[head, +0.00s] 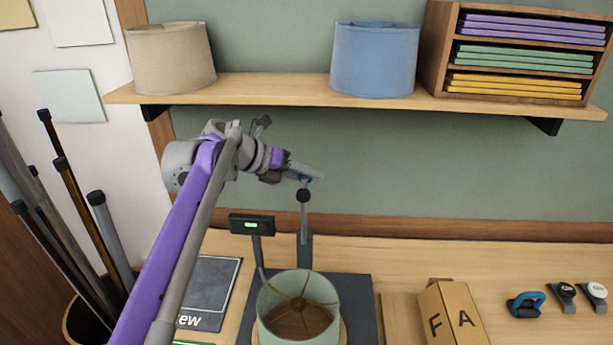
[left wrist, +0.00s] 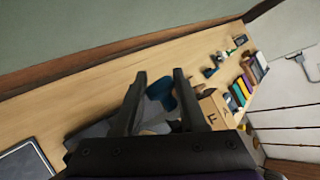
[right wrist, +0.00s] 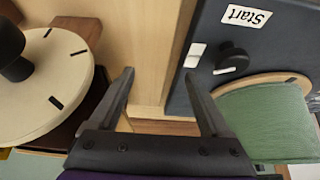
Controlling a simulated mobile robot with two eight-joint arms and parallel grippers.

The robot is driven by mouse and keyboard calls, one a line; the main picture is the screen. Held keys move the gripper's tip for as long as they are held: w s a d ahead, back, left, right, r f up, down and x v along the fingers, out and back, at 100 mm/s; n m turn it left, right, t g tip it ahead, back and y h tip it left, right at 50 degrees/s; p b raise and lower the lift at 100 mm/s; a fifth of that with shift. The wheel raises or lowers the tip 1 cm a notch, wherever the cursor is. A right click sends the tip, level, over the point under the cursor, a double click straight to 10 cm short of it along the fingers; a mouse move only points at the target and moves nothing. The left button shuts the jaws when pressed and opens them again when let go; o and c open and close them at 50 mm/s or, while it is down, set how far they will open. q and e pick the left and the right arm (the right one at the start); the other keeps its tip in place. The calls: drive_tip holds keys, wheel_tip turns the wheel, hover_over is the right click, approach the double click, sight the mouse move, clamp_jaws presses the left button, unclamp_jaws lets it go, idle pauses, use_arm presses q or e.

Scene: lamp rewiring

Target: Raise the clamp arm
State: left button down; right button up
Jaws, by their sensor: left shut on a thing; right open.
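My left gripper (head: 308,174) is up in front of the green wall, at the top of the dark upright clamp post (head: 305,250). It is shut on the clamp arm, whose blue part (left wrist: 161,92) shows between the fingers (left wrist: 160,80) in the left wrist view. A round black pad (head: 303,196) hangs just below the gripper. The green lampshade (head: 298,300) stands below, apart from the pad. My right gripper (right wrist: 160,85) is open and empty, with the shade (right wrist: 265,122) to its right in the right wrist view; it is outside the head view.
A small display (head: 251,225) stands left of the post. A shelf (head: 270,90) with a beige shade (head: 170,58), a blue shade (head: 374,60) and a paper rack (head: 433,55) is above. A cardboard box (head: 450,315) and a blue clip-like tool (head: 525,305) are at right.

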use_arm(q)
drive_tip(key=shift+f, duration=0.15)
drive_tip(key=shift+c, duration=2.2)
unclamp_jaws()
drive_tip(key=shift+a, duration=0.1)
drive_tip(key=v, duration=1.1)
